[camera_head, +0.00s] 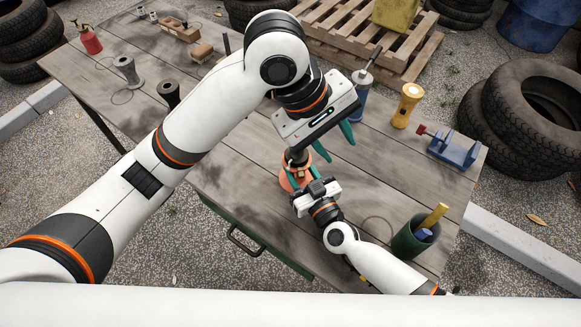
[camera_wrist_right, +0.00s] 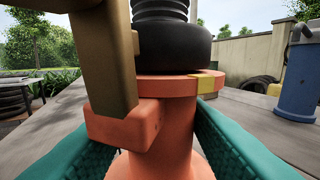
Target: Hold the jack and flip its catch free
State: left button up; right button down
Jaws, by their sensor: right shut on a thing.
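The orange jack (camera_head: 287,180) stands on the wooden table near its front edge. In the right wrist view its orange neck (camera_wrist_right: 170,115) carries a flange with a yellow mark, below a black collar and ribbed shaft. A brown upright bar (camera_wrist_right: 100,55), apparently the catch, stands beside the neck above an orange lug. My right gripper (camera_wrist_right: 165,145) is shut on the jack, one teal finger on each side of the neck. In the head view the right gripper's wrist covers part of the jack. My left gripper (camera_head: 334,142) is open and empty, above and right of the jack.
A green cup (camera_head: 408,240) with a yellow stick and a blue piece stands at the right front. A yellow flashlight (camera_head: 406,105), a blue bottle (camera_head: 359,103) and a blue vise (camera_head: 455,150) stand to the right. Bare table lies between the jack and vise.

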pick_arm(q)
jog(key=w+a+f+n+t+h, duration=0.1)
jog(key=w+a+f+n+h, duration=0.15)
jog(key=a+n, duration=0.45)
jog(key=n+t, duration=0.1)
jog(key=n, duration=0.6)
send_near(298, 174)
jog(key=shift+h, duration=0.45)
jog(key=x, duration=0.7)
jog(key=shift+a+f, duration=0.2)
jog(key=shift+f, duration=0.1)
jog(key=shift+c, duration=0.3)
grip_shut()
jog(key=s+m+t, duration=0.1)
jog(key=t, duration=0.1)
jog(key=s+f+m+t, duration=0.1)
jog(key=t, duration=0.1)
jog(key=shift+s+d+f, duration=0.1)
jog(key=shift+d, duration=0.1)
